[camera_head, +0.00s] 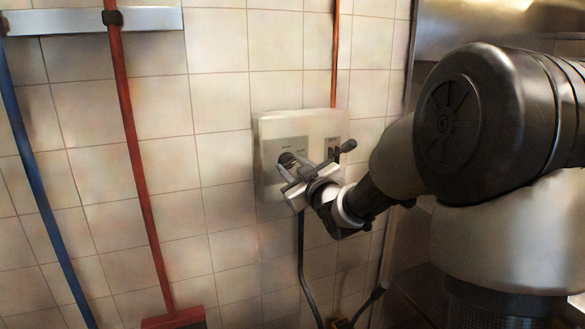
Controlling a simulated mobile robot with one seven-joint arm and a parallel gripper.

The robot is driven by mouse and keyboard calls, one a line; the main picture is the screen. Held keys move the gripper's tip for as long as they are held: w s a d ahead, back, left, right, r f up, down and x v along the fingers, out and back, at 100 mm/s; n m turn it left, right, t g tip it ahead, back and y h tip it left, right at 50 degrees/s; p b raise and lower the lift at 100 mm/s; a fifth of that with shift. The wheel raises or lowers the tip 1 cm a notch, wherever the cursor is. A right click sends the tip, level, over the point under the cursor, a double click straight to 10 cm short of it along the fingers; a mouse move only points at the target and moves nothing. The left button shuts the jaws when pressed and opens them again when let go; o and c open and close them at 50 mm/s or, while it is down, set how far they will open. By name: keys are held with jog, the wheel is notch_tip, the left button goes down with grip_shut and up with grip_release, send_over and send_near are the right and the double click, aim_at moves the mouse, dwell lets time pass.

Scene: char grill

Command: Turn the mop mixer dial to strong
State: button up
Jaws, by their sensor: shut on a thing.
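The mop mixer is a pale box (268,125) mounted on the tiled wall, with a grey panel on its front. A dark round dial (287,159) shows on the left part of the panel, partly covered by my gripper. My gripper (287,168) reaches in from the right, with its fingertips at the dial. It is shut on the dial, though the contact itself is small in this view. The dial's marks are too small to read.
A red-handled tool (135,165) and a blue pole (35,185) hang from a metal rail (150,18) at the left. A red pipe (335,55) runs down to the box top. A dark hose (303,265) hangs below the box.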

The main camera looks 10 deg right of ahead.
jog(key=m+p, duration=0.1)
jog(key=m, duration=0.4)
jog(key=shift+r+m, duration=0.15)
jog(key=shift+m, duration=0.15)
jog(key=m+p, duration=0.1)
jog(key=m, duration=0.4)
jog(key=shift+m, duration=0.3)
jog(key=o, duration=1)
jog(key=shift+o, duration=0.2)
